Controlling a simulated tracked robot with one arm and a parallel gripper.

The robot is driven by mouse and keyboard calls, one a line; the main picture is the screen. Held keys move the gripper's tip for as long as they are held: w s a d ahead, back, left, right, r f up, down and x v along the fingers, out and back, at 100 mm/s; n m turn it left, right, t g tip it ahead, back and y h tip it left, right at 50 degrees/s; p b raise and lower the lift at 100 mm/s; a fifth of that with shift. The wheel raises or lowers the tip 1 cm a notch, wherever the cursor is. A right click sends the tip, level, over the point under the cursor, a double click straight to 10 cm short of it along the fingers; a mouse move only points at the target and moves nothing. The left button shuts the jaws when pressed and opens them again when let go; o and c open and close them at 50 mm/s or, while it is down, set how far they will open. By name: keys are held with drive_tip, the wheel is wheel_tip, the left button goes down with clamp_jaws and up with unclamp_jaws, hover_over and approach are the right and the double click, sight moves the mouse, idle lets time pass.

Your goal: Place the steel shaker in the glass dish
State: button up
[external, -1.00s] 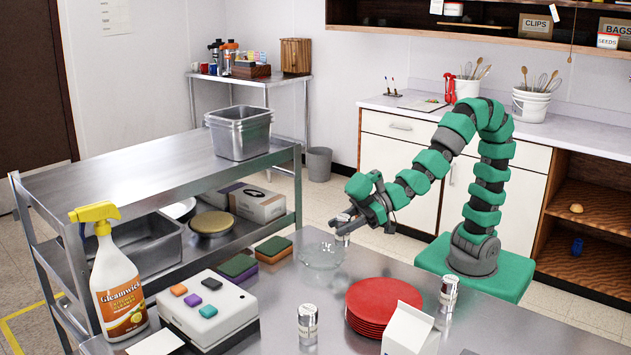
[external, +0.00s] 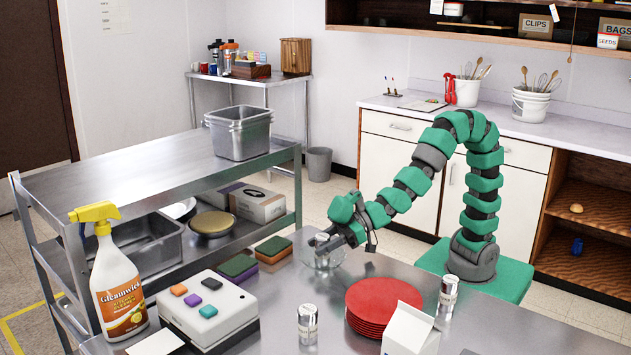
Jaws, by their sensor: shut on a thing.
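The clear glass dish (external: 337,261) stands on the steel table's far side, in front of my arm. My gripper (external: 324,241) is over the dish, pointing down and left. It is shut on a small steel shaker (external: 321,240), largely covered by the fingers. The shaker is at the dish, at about rim height; I cannot tell whether it touches the bottom. Two other silver shakers stand upright on the table, one near the front (external: 307,325) and one right of the red plates (external: 448,295).
A stack of red plates (external: 384,302) and a white carton (external: 409,330) stand to the right. Sponges (external: 273,246), a white box with coloured blocks (external: 222,318) and a spray bottle (external: 117,285) are to the left. The table between the dish and the front shaker is clear.

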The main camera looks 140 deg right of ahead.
drive_tip(key=o, duration=1)
drive_tip(key=shift+f, duration=0.1)
drive_tip(key=shift+o, duration=0.2)
drive_tip(key=shift+r, duration=0.2)
drive_tip(key=p+v, duration=0.1)
drive_tip(key=v, duration=0.5)
drive_tip(key=shift+s, duration=0.1)
drive_tip(key=shift+s+a+r+b, duration=0.1)
drive_tip(key=shift+s+a+b, duration=0.2)
drive_tip(key=shift+s+b, duration=0.3)
drive_tip(key=shift+b+v, duration=1.15)
drive_tip(key=shift+v, duration=1.1)
